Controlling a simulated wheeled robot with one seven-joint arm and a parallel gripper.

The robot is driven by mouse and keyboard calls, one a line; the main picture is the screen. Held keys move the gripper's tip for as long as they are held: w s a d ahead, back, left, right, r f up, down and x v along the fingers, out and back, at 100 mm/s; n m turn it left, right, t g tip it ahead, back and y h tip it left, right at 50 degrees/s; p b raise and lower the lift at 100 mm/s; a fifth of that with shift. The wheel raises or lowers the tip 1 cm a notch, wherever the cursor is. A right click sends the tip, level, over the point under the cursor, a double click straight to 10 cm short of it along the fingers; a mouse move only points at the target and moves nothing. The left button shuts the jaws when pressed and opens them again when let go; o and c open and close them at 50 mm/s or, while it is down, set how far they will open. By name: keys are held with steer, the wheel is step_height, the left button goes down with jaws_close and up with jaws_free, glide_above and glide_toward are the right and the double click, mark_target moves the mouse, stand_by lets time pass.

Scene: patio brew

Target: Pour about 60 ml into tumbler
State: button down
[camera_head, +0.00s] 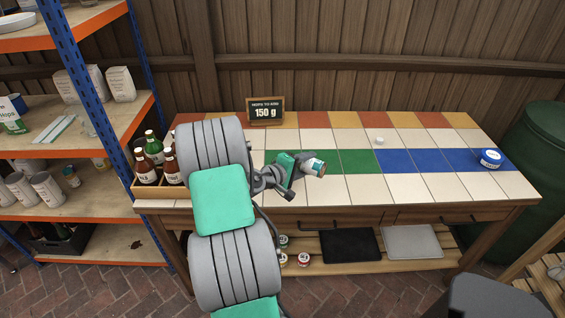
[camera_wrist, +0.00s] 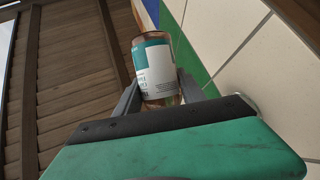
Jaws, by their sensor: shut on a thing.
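No tumbler can be clearly told in either view; one may be hidden behind my arm or the bottle.
A wooden crate (camera_head: 160,191) of brown and green bottles stands at the left. The right half is mostly clear.

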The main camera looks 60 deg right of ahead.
steer(key=shift+s+f+m+t+b, duration=0.1)
steer(key=shift+s+m+t+b, duration=0.6)
steer(key=shift+m, duration=0.3)
steer(key=shift+s+f, duration=0.1)
steer(key=shift+f, duration=0.05)
steer(key=shift+w+f+m, duration=0.2)
steer(key=shift+w+m, duration=0.1)
steer(key=shift+w, duration=0.05)
stand_by(0.5)
